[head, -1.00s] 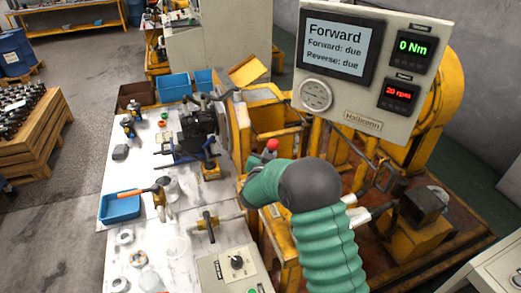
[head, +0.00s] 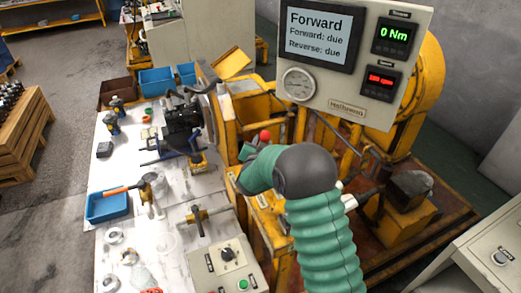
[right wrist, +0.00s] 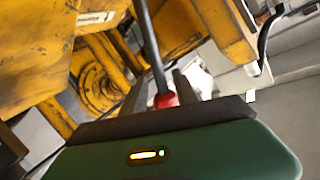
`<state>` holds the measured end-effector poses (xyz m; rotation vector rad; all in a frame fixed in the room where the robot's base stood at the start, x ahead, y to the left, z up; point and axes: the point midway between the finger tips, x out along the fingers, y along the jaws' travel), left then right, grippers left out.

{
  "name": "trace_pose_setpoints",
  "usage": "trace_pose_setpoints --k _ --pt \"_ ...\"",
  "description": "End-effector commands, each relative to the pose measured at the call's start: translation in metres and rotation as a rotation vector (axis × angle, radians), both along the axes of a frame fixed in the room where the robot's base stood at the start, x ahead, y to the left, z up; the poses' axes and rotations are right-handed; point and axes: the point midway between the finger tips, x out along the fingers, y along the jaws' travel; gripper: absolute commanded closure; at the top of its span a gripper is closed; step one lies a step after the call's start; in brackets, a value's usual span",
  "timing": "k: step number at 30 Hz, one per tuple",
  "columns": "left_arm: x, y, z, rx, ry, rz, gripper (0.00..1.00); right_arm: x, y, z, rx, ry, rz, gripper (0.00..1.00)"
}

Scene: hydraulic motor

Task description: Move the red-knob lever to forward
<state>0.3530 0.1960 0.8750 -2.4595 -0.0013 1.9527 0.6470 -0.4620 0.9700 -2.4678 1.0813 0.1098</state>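The red-knob lever (head: 265,136) stands among yellow machine parts, just beyond my right gripper (head: 250,157) in the head view. Its red knob (right wrist: 165,99) and dark rod also show in the right wrist view, with the knob between my two dark fingers. The fingers look apart, with a gap on either side of the knob; contact is not clear. My green right arm hides the lever's lower part in the head view. The display (head: 318,37) reads "Forward", "Forward: due" and "Reverse: due". My left gripper is not in view.
The display panel (head: 350,108) hangs above and behind my right arm. A white bench (head: 180,215) at the left holds a control box (head: 228,262), a blue tray (head: 108,207) and tools. A yellow machine frame (head: 440,215) surrounds the arm.

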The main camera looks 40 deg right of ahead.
Motion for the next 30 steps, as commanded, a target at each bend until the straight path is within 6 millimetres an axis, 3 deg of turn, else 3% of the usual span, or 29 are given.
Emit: trace_pose_setpoints --k 16,21,30 --pt "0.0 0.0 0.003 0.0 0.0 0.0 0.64 -0.097 0.095 0.034 0.001 0.0 0.002 0.65" --pt "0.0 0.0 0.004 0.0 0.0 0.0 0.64 -0.111 0.107 0.038 0.001 -0.001 0.0 0.65" --pt "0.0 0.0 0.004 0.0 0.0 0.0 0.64 -0.112 0.109 0.038 0.001 0.0 -0.001 0.65"
